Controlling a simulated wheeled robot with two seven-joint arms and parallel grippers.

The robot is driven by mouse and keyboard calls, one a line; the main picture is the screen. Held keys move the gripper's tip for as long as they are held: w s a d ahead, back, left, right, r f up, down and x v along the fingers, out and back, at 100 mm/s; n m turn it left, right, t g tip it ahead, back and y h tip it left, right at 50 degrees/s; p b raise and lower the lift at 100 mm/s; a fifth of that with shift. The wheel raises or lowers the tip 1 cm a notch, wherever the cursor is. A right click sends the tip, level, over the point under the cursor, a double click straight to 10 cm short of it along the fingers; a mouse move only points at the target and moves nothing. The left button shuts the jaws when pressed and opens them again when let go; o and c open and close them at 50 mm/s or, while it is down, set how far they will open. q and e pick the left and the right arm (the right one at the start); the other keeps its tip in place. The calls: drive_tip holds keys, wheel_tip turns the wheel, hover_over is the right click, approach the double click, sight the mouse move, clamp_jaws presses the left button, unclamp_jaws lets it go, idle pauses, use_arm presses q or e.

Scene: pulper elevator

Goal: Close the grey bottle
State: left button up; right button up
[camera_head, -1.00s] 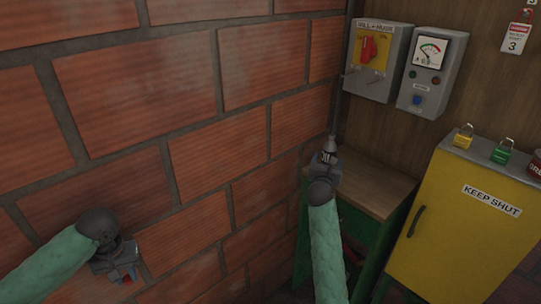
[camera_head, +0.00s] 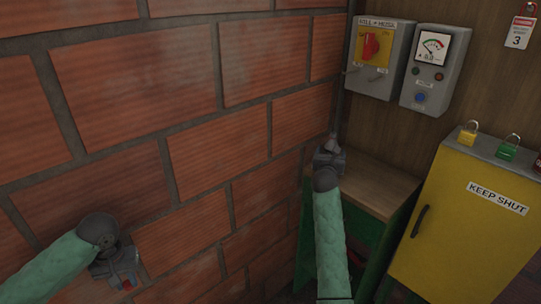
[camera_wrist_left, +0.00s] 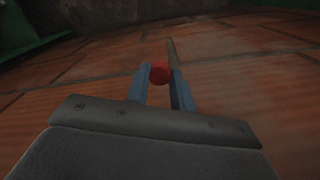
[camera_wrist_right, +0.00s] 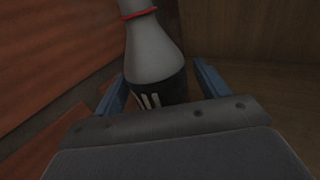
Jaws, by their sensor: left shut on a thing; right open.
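The grey bottle (camera_wrist_right: 153,55) has a black band with white bars and a red ring around its neck; its top is cut off in the right wrist view. In the head view only its upper part (camera_head: 332,143) shows above my right gripper (camera_head: 329,160), at the wooden stand. My right gripper is open, with a finger on either side of the bottle's dark lower part. My left gripper (camera_wrist_left: 160,82) is shut on a small round red cap (camera_wrist_left: 160,73). In the head view my left gripper (camera_head: 127,280) is low at the left, before the brick wall.
The brick wall (camera_head: 110,70) runs close along the left. The wooden stand (camera_head: 377,190) is in the corner. A yellow cabinet (camera_head: 455,240) with padlocks on top stands at right. A switch box (camera_head: 379,58) and a meter box (camera_head: 433,70) hang above.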

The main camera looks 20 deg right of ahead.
use_arm(q)
drive_tip(key=shift+f, duration=0.25)
use_arm(e)
drive_tip(key=shift+w+d, duration=0.3)
drive_tip(key=shift+w, duration=0.15)
use_arm(q)
drive_tip(key=shift+r, duration=0.1)
use_arm(e)
drive_tip(key=shift+s+r, duration=0.1)
drive_tip(key=c, duration=1.2)
drive_tip(key=shift+r, duration=0.1)
